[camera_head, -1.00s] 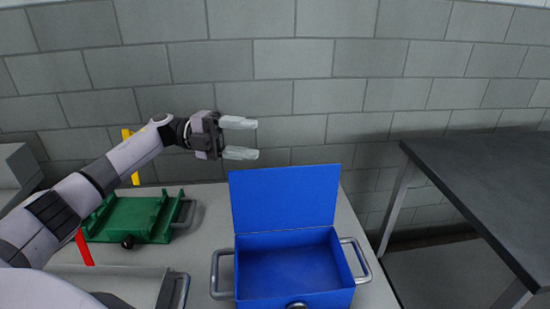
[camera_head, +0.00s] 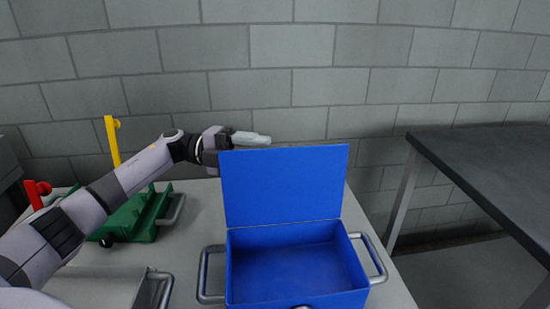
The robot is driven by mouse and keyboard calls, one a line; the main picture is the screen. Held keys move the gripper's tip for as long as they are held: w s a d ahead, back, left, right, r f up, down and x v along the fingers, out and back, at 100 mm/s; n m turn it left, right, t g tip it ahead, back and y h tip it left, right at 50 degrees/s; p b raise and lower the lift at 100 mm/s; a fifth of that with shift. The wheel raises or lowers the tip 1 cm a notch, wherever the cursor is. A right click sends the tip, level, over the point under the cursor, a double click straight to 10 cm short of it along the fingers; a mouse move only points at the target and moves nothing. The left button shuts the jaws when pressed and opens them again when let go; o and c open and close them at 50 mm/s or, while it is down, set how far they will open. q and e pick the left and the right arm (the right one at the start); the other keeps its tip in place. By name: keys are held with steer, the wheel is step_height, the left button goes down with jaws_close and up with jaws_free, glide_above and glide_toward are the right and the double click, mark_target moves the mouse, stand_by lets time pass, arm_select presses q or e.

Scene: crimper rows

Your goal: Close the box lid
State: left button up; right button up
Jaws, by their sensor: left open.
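The blue box (camera_head: 296,262) stands on the light table with its lid (camera_head: 284,187) raised upright at its back edge. The box looks empty inside and has a metal handle on each side. My left gripper (camera_head: 252,139) is open and empty at the lid's upper left corner, seemingly behind it. Its lower part is hidden by the lid. I cannot tell whether it touches the lid. My right gripper is not in view.
A green tool holder (camera_head: 137,216) and a grey metal tray (camera_head: 106,286) sit on the table to the left. A yellow piece (camera_head: 112,140) and a red piece (camera_head: 38,191) stick up there. A dark table (camera_head: 490,170) stands at right, across a gap. A block wall is behind.

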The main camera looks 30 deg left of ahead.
mark_target(275, 158)
arm_select(q)
steer(key=x, duration=0.2)
steer(key=shift+d+r, duration=0.1)
steer(key=shift+d, duration=0.25)
steer(key=shift+w+d+p, duration=0.25)
steer(key=shift+d+p, duration=0.05)
steer(key=shift+d, duration=0.3)
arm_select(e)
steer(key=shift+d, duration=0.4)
arm_select(q)
jaws_close()
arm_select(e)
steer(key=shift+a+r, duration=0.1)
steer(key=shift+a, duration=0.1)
arm_select(q)
steer(key=shift+s, duration=0.15)
